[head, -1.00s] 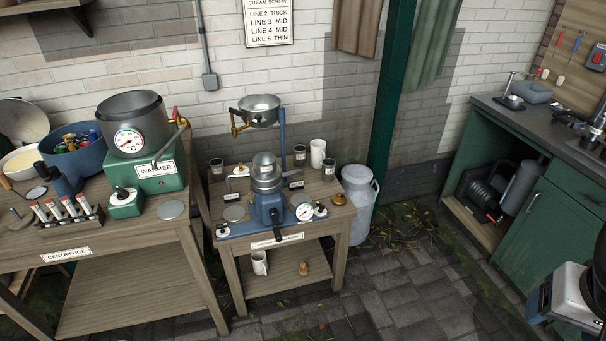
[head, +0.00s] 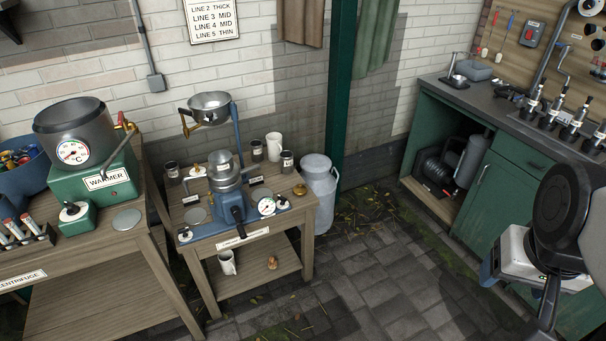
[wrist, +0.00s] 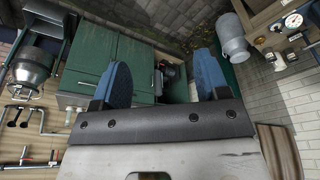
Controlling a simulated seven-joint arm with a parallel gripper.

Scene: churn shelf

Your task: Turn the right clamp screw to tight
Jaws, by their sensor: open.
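The cream separator (head: 230,203), with a blue base and steel bowl, stands on a small wooden table (head: 205,262). A small dark knob on a pale round plate (head: 281,203) sits at the right end of its base, beside a white dial. A similar knob (head: 185,234) sits at the left end. They look like the clamp screws, but their settings are too small to read. My gripper (wrist: 162,77) is open and empty in the wrist view, its two blue fingers apart. It is well away from the separator, on the right side of the head view.
A green warmer (head: 92,183) stands on the left bench. A milk can (head: 320,195) stands right of the separator table. A green cabinet bench (head: 505,185) with several black-handled fittings lies along the right. The paved floor (head: 375,265) between is clear.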

